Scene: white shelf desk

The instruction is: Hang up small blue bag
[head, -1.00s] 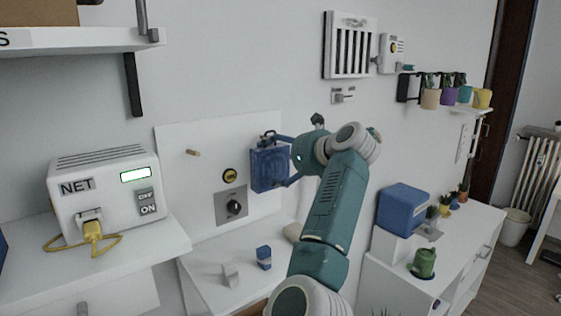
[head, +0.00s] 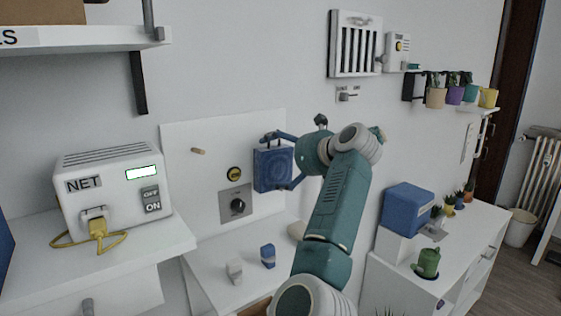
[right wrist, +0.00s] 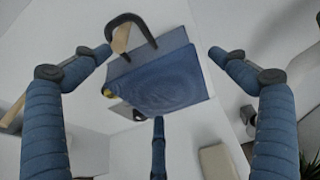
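The small blue bag (head: 272,170) is at the right part of the white board (head: 215,135), upright. In the right wrist view the bag (right wrist: 160,85) has its dark handle (right wrist: 132,27) looped over a wooden peg (right wrist: 120,40). In the head view that peg is hidden. My right gripper (head: 279,163) reaches in from the right with fingers around the bag. In the right wrist view the right gripper (right wrist: 160,75) has its fingers spread wide, with gaps beside the bag; the lower finger is near its bottom edge. My left gripper is not in view.
Another wooden peg (head: 198,151), a yellow-black button (head: 234,173) and a dial (head: 238,206) are on the board left of the bag. A white box (head: 112,185) stands on the left shelf. Small blocks (head: 268,256) lie below.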

